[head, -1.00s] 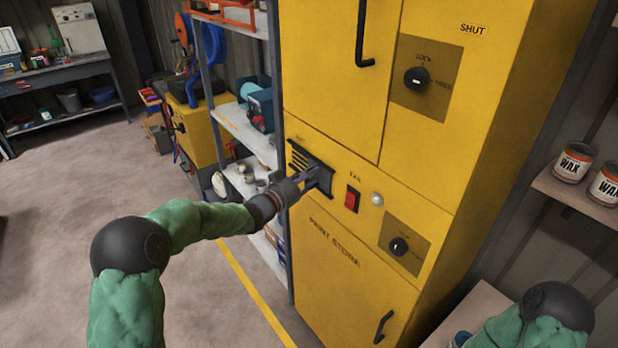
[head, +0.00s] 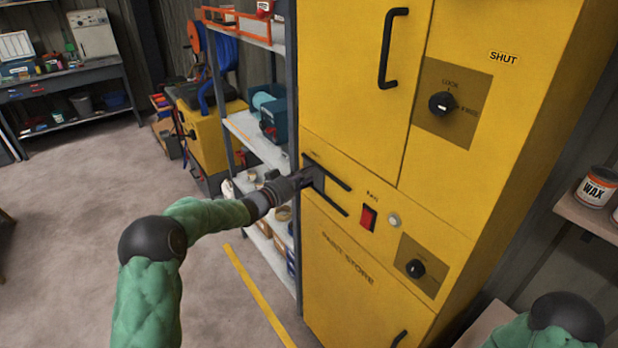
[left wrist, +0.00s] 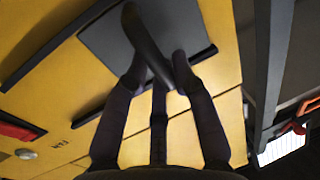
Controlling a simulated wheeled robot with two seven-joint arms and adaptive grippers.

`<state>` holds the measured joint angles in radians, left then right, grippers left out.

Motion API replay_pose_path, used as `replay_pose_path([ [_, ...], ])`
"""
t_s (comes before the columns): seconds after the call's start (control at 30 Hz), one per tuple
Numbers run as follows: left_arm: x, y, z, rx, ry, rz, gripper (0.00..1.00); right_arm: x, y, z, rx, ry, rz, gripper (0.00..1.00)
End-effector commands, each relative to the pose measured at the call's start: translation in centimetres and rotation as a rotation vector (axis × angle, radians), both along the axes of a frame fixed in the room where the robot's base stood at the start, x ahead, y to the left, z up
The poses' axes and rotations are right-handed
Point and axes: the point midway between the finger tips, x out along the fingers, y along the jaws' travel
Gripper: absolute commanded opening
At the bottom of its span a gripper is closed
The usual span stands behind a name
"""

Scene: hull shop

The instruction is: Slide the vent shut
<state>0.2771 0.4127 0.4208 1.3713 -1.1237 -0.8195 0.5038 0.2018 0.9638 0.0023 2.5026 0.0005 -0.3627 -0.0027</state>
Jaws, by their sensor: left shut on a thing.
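The vent is on the front of the yellow paint store cabinet (head: 350,245), near its left edge. Its grey sliding plate (head: 319,183) sits between two dark rails, at their left end. Bare yellow panel shows between the rails to its right, and no slots are visible. In the left wrist view the plate (left wrist: 105,42) lies flat behind the fingers (left wrist: 155,62). My right gripper is out of view.
Right of the vent are a red switch (head: 369,218), a round pale lamp (head: 394,220) and a black knob (head: 415,268). A metal shelf (head: 262,145) with several items stands close to the cabinet's left. The floor (head: 90,225) further left is open.

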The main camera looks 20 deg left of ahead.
Motion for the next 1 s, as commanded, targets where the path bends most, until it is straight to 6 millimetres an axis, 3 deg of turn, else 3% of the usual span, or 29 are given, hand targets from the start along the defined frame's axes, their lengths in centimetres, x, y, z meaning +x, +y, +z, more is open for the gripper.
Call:
replay_pose_path([
  [0.03, 0.12, 0.62, -1.15, -0.003, 0.025, 0.013, 0.0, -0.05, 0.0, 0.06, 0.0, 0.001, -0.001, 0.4],
  [0.33, 0.17, 0.81, -1.18, -0.003, 0.024, 0.015, 0.0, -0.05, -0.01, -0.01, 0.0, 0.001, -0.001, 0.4],
  [0.37, 0.17, 0.81, -1.18, -0.003, 0.024, 0.015, 0.32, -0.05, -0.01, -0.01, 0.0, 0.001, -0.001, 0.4],
  [0.4, 0.17, 0.83, -1.16, -0.003, 0.024, 0.016, 0.43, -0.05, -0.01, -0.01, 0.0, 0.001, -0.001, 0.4],
  [0.43, 0.17, 0.84, -1.13, -0.003, 0.024, 0.016, 0.46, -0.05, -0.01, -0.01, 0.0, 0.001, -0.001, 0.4],
  [1.0, 0.12, 0.83, -0.39, 0.0, 0.01, 0.013, 0.46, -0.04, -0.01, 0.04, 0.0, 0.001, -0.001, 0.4],
])
